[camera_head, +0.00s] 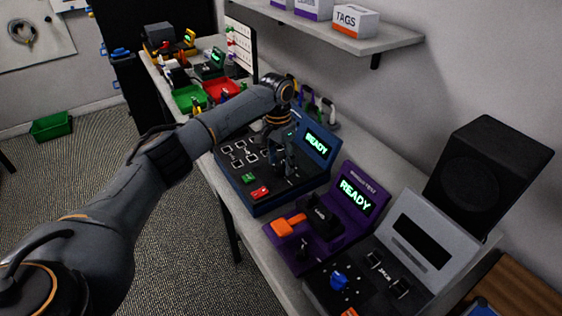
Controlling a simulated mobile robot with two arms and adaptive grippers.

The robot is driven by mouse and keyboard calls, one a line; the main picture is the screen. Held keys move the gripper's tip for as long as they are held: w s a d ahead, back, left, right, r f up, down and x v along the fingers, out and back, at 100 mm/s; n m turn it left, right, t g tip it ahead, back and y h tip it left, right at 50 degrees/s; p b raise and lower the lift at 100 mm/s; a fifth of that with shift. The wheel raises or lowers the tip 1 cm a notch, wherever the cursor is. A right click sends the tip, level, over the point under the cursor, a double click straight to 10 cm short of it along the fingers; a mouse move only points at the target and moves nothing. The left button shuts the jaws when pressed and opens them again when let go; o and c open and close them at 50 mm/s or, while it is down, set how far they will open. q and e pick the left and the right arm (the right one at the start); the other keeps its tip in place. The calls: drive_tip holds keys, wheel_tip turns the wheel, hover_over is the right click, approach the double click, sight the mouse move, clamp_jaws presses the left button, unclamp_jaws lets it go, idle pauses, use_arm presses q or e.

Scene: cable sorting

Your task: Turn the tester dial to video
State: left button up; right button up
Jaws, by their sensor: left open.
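A dark blue tester (262,198) with a green "READY" screen (317,143) stands on the bench in the middle of the view. Its panel has several outlined sockets (238,153), a green button (249,178) and a red button (261,192). My left arm reaches across from the left. My left gripper (290,174) points down over the right part of this panel, and it is open. The gripper covers the panel there, so I cannot make out a dial or its setting, nor whether the fingers touch anything. My right gripper is not in view.
A purple tester (345,222) with an orange lever stands nearer me, beside a grey-and-black unit (430,239) with a blue knob (339,281). A black speaker (487,180) is at right. Green and red bins (221,90) lie farther back. A shelf (385,42) overhangs.

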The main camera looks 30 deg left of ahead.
use_arm(q)
drive_tip(key=shift+f, duration=0.6)
drive_tip(key=c, duration=1.1)
drive_tip(key=shift+r, duration=0.1)
drive_tip(key=shift+c, duration=0.2)
drive_tip(key=shift+d, duration=0.1)
